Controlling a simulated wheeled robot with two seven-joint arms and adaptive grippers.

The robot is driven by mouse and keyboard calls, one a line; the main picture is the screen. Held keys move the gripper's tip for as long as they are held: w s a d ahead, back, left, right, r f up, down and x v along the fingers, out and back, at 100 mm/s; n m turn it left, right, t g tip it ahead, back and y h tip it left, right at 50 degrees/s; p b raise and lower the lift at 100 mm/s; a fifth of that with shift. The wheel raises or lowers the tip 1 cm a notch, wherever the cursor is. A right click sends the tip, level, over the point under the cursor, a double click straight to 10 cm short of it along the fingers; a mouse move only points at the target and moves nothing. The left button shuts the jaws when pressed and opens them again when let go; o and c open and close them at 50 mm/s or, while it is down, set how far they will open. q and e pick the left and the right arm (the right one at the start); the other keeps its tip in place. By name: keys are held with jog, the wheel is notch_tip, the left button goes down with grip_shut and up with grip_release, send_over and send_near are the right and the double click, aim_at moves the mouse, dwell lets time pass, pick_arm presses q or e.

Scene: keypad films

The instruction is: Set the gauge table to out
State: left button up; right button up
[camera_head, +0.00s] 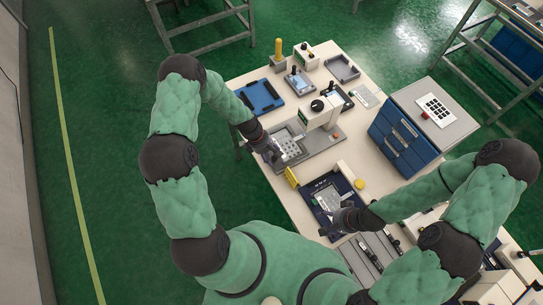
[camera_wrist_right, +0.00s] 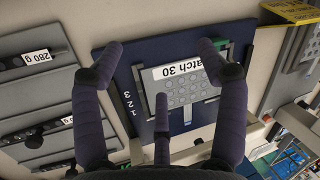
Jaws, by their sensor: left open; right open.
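The gauge (camera_head: 318,112), a pale block with a black round knob, stands in the middle of the bench on a long grey base. Its table (camera_head: 291,147) lies at the left end of that base with a light keypad film on it; whether it is in or out I cannot tell. My left gripper (camera_head: 274,157) is open at the left edge of this table, partly hiding it; contact is unclear. My right gripper (camera_head: 340,222) is open over a dark blue tray (camera_head: 318,186). In the right wrist view its fingers (camera_wrist_right: 160,70) spread above a grey keypad film (camera_wrist_right: 187,92) labelled "Batch 30".
A blue tray (camera_head: 259,96) and a yellow-topped post (camera_head: 278,50) stand at the back left. A blue drawer unit (camera_head: 403,138) is at the right. A yellow sign (camera_head: 291,177) stands by the front-left edge. Grey weight-labelled holders (camera_wrist_right: 30,62) lie beside the dark tray.

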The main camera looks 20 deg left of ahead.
pick_arm(q)
jog(key=v, duration=1.1)
jog(key=shift+r, duration=0.2)
jog(key=shift+a, duration=0.15)
